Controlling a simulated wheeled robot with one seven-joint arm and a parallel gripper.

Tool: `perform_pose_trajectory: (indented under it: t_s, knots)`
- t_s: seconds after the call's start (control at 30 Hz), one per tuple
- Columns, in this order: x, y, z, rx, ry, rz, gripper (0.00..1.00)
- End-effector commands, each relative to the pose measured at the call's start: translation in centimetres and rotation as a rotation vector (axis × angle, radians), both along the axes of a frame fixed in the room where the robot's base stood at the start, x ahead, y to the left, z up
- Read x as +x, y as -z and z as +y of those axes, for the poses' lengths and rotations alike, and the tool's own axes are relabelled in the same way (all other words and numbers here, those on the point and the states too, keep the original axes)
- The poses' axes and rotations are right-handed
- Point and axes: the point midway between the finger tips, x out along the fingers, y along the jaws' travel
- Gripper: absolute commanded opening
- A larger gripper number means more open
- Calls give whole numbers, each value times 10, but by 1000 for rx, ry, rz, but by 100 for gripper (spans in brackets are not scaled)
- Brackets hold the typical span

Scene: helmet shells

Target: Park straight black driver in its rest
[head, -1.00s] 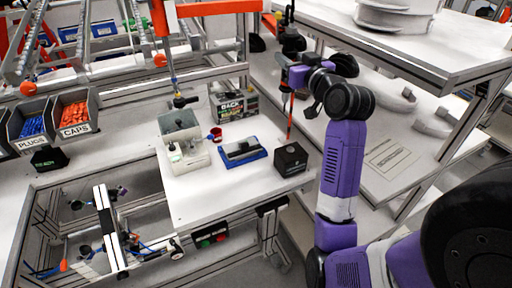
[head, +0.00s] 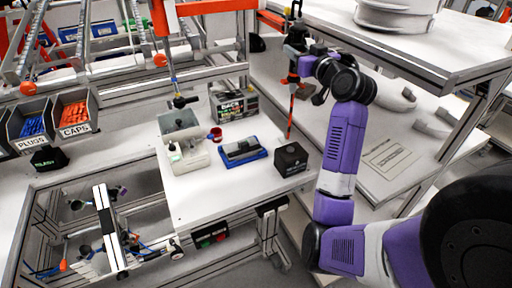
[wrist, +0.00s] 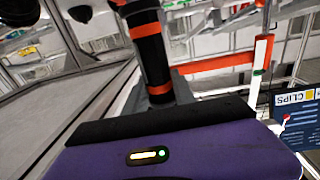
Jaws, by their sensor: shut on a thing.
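The straight black driver (head: 296,40) is upright in my gripper (head: 302,67), at the right rear of the white bench. In the wrist view its black body with orange bands (wrist: 151,45) rises from the shut jaws (wrist: 165,95). A thin red shaft (head: 290,112) shows below it in the head view. The shaft's lower end appears at the back edge of a black block (head: 291,160), which looks like the rest. I cannot tell whether it is above or behind the block, and the block's opening is not clear.
A blue tray (head: 258,155) with a dark part lies left of the block, beside a grey fixture (head: 190,160) and a red cup (head: 215,134). Another tool (head: 181,101) hangs above the fixture. A white shelf (head: 440,55) stands to the right. The front bench surface is clear.

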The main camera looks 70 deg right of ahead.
Motion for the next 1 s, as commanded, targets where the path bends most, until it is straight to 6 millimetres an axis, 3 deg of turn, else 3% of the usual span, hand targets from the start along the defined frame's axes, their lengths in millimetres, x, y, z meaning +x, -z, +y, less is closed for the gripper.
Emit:
perform_pose_trajectory:
  t_s: [0.23, 0.27, 0.37, 0.6, 0.77, 1.0]
  knots:
    - [0, 0, 1, 0, 0, 0, 0]
    - [0, 0, 1, 0, 0, 0, 37]
    - [0, 0, 1, 0, 0, 0, 57]
    - [0, 2, 1, 3, -1, 4, 59]
    - [0, 2, 1, 2, 0, 2, 90]
    - [0, 1, 1, 1, 0, 1, 91]
